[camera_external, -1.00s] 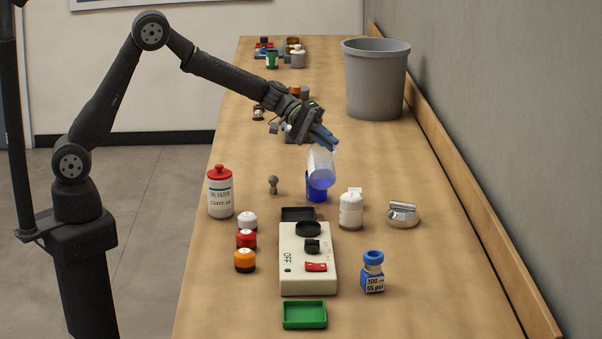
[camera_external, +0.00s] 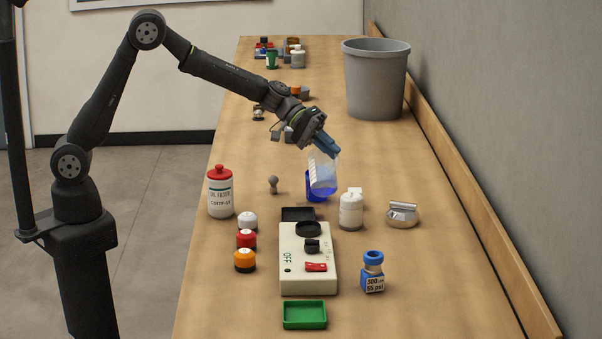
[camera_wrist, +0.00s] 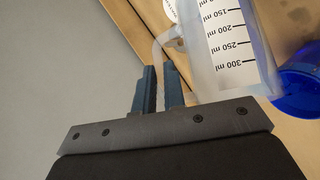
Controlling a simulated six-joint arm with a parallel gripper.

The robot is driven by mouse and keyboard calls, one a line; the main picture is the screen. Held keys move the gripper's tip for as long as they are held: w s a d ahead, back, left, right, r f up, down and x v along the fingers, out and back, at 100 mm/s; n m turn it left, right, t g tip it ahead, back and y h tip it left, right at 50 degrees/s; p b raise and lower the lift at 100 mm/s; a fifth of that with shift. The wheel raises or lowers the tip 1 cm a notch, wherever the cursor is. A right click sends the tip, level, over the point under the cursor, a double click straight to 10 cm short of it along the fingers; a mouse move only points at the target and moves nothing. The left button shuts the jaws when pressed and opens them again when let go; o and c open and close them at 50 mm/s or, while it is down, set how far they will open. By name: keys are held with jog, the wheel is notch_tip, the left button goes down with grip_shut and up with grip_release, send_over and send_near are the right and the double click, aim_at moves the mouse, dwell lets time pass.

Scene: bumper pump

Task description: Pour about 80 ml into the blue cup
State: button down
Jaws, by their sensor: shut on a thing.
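A blue cup (camera_external: 314,190) stands on the table; it also shows in the wrist view (camera_wrist: 298,85). My gripper (camera_external: 328,146) is above it, shut on the handle of a clear measuring jug (camera_external: 324,174). The jug is tilted over the blue cup, and its lower part shows blue. In the wrist view the jug (camera_wrist: 236,50) has black marks from 150 to 300 ml, and its handle is between my jaws (camera_wrist: 160,90). The liquid level and the inside of the cup cannot be read.
A white bottle (camera_external: 351,210) stands close right of the cup, and a grey knob (camera_external: 273,184) to its left. In front is a beige device (camera_external: 308,270) marked OFF. A grey bin (camera_external: 376,80) stands at the back right. The table between cup and bin is clear.

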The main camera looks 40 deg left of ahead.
jog(key=shift+s+d+f+y, duration=0.1)
jog(key=shift+d+f+y, duration=0.1)
jog(key=shift+f+y, duration=0.15)
jog(key=shift+s+d+f+m+t+y, duration=0.2)
jog(key=shift+m+t+y, duration=0.05)
jog(key=shift+m+t, duration=0.15)
jog(key=shift+s+d, duration=0.15)
jog(key=shift+m+t+y, duration=0.3)
jog(key=shift+y, duration=0.1)
dwell(1.4)
